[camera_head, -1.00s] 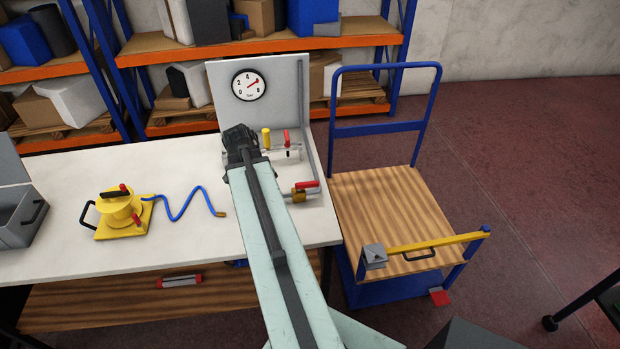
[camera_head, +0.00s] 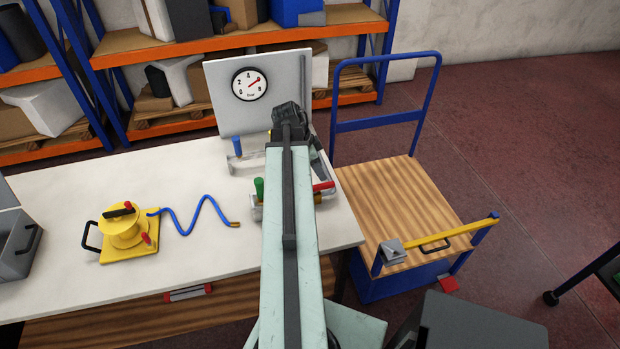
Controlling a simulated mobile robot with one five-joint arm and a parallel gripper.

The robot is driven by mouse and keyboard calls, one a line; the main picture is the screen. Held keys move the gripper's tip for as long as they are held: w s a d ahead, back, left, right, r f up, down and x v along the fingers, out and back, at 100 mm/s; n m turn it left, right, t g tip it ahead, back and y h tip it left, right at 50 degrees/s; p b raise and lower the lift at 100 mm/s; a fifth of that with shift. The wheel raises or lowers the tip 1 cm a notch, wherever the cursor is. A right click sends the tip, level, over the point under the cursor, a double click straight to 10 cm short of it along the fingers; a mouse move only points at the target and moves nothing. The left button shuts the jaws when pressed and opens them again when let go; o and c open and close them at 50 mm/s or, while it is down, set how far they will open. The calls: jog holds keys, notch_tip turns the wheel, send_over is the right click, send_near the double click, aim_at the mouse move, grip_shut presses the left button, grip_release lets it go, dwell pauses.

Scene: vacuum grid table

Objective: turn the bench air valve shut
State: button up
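A lever with a red handle (camera_head: 323,186) lies to the right of my arm, near the bench's right end. A green handle (camera_head: 259,187) stands upright to the left of my arm on the same pale fitting. A blue handle (camera_head: 237,145) stands on a rear fitting at the foot of the grey panel (camera_head: 290,70). I cannot tell which is the bench air valve, as my arm covers the middle of the fittings. The panel's round gauge (camera_head: 250,84) has a red needle pointing up and right. My gripper (camera_head: 290,118) is above the rear fittings; its fingers are hidden.
A yellow vacuum lifter (camera_head: 125,232) with a blue coiled hose (camera_head: 192,215) lies left on the white bench (camera_head: 180,270). A wood-topped cart (camera_head: 395,195) with blue rails stands close on the right. Shelves stand behind. Open floor lies at right.

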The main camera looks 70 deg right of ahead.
aim_at(327, 183)
jog(key=shift+s, duration=0.15)
jog(key=b+x, duration=0.5)
jog(key=w+b+x, duration=0.1)
jog(key=b+x, duration=0.1)
jog(key=shift+s+f, duration=0.2)
jog(key=shift+f, duration=0.3)
jog(key=shift+r, duration=0.15)
jog(key=shift+c, duration=0.3)
grip_shut()
jog(key=shift+s, duration=0.1)
